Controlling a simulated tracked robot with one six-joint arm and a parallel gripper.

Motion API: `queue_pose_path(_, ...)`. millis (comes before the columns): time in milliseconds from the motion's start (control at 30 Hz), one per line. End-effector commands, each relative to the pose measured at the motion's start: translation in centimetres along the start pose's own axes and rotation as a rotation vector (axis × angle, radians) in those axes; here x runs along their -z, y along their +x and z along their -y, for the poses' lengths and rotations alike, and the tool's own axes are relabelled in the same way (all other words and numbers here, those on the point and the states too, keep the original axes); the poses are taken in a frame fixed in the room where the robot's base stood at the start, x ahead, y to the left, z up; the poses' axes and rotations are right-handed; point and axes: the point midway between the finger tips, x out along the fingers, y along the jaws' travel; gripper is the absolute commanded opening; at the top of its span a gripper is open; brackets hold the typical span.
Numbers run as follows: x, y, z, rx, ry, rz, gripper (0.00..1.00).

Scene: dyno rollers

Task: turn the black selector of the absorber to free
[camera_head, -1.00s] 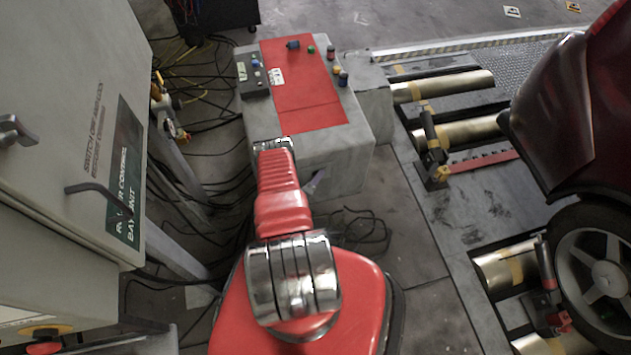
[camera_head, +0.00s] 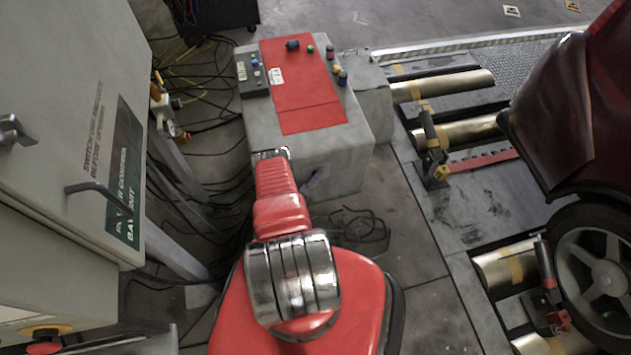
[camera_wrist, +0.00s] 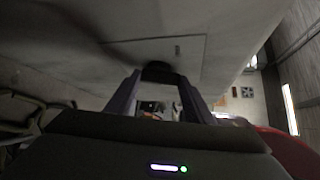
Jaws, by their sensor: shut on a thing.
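The absorber, a grey box with a red top panel (camera_head: 355,150), stands ahead of my arm in the head view. In the wrist view its pale face (camera_wrist: 95,60) fills the upper part. The black selector (camera_wrist: 158,70) is a dark round knob low on a panel outlined on that face. My gripper (camera_wrist: 161,78) has its two fingers on either side of the selector and is shut on it. The selector's pointer and markings cannot be read.
A grey control cabinet (camera_head: 60,110) with handles stands close on the left. Cables (camera_head: 200,90) lie on the floor between it and the absorber. On the right are brass rollers (camera_head: 455,132) and a dark red car (camera_head: 580,110).

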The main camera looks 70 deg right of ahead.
Motion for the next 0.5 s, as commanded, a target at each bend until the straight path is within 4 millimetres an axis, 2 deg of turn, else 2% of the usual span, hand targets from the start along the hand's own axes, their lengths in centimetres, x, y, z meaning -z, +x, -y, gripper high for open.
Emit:
queue_pose_path(100, -0.02, 0.0, -0.08, -0.003, 0.0, 0.0, 0.25)
queue_pose_path(133, -0.02, 0.0, -0.08, -0.003, 0.0, 0.0, 0.48)
queue_pose_path(400, -0.02, -0.02, -0.06, -0.003, 0.0, 0.001, 0.67)
queue_pose_path(500, -0.03, -0.02, -0.05, -0.002, 0.0, 0.001, 0.67)
